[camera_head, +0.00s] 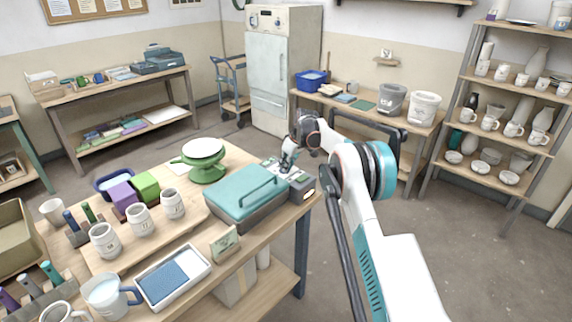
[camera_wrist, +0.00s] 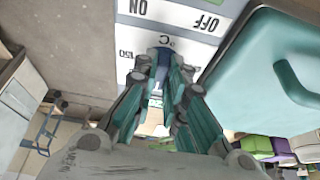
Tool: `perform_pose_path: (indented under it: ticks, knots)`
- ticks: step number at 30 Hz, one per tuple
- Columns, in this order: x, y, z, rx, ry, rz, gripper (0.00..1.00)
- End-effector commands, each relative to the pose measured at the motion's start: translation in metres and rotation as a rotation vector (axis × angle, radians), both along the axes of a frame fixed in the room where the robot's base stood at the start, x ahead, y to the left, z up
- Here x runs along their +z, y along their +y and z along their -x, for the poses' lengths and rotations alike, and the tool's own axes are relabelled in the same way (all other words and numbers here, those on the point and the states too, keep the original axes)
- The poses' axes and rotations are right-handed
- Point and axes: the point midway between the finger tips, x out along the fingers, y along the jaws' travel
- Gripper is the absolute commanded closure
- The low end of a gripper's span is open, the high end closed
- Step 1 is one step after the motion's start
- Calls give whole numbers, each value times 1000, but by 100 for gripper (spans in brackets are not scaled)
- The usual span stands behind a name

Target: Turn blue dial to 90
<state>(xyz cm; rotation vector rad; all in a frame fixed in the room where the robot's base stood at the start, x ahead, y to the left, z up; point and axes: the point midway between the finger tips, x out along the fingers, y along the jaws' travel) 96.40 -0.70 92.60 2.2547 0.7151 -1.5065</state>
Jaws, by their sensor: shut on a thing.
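The blue dial (camera_wrist: 165,55) sits on a white control panel (camera_wrist: 128,62) in the wrist view. The panel has upside-down print reading ON, OFF, °C and 150. My gripper (camera_wrist: 164,76) is shut on the blue dial, with a finger on each side of it. The fingers cover part of the dial and its scale, so I cannot read its setting. In the head view my gripper (camera_head: 287,162) reaches down to the small panel at the right end of the teal-lidded box (camera_head: 245,192). The dial is too small to make out there.
A green turntable with a white top (camera_head: 203,150) stands behind the teal-lidded box. Mugs (camera_head: 140,220), a tray with a blue pad (camera_head: 173,278) and a small card (camera_head: 225,243) share the table. The teal lid (camera_wrist: 265,65) rises close beside my gripper.

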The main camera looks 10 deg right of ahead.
Motion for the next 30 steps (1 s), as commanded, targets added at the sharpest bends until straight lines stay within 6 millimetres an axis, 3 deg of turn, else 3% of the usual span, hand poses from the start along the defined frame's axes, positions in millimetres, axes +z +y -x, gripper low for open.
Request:
perform_pose_path:
  ticks: [14,15,17,30]
  knots:
    - [0,0,0,15,0,1,100]
    - [0,0,0,15,0,1,82]
    - [0,0,0,15,0,1,68]
    - [5,-2,1,14,0,0,68]
